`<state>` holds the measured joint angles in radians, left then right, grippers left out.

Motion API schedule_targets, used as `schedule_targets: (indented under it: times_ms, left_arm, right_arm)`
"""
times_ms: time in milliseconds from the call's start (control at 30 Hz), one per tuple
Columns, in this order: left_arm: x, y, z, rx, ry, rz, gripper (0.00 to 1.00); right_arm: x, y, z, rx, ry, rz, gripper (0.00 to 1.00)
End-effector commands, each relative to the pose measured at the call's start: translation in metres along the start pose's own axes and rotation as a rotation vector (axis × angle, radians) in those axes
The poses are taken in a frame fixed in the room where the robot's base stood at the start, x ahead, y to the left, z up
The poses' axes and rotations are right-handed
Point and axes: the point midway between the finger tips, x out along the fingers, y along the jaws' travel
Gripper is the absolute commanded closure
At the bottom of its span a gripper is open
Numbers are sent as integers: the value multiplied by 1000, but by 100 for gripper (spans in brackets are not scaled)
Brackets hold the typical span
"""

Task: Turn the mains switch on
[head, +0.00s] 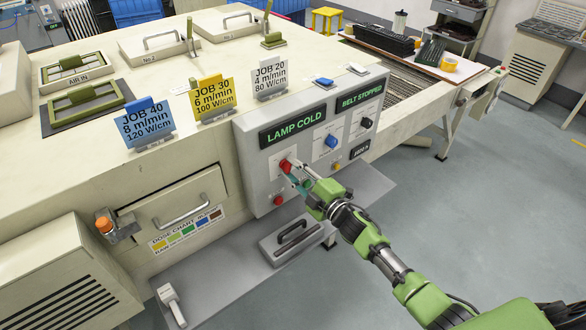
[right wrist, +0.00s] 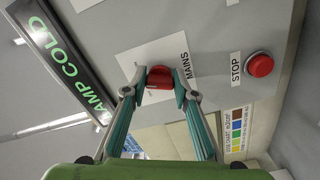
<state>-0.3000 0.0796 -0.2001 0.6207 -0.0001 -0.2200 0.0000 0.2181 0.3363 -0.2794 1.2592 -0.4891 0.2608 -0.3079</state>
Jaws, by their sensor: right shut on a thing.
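The red mains switch (right wrist: 160,79) is a knob on a white plate labelled MAINS on the grey control panel (head: 252,150). In the head view the switch (head: 285,165) sits below the LAMP COLD display (head: 294,125). My right gripper (right wrist: 160,88) is shut on the switch, with one finger on each side of it. In the head view my right gripper (head: 294,172) reaches the panel from the lower right. My left gripper is not in view.
A red STOP button (right wrist: 259,65) is close to the switch. A grey shelf (head: 345,190) juts out below. Job cards (head: 145,123) stand on top of the machine.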

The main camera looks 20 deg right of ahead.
Motion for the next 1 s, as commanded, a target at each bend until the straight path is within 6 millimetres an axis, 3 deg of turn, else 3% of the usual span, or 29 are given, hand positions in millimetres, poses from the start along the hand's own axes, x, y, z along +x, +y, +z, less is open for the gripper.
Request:
schedule_targets:
  times_ms: [500,1000]
  left_arm:
    - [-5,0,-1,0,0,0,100]
    - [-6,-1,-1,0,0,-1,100]
  right_arm:
    - [0,-2,0,335,-1,0,95]
    - [0,-2,0,397,0,0,95]
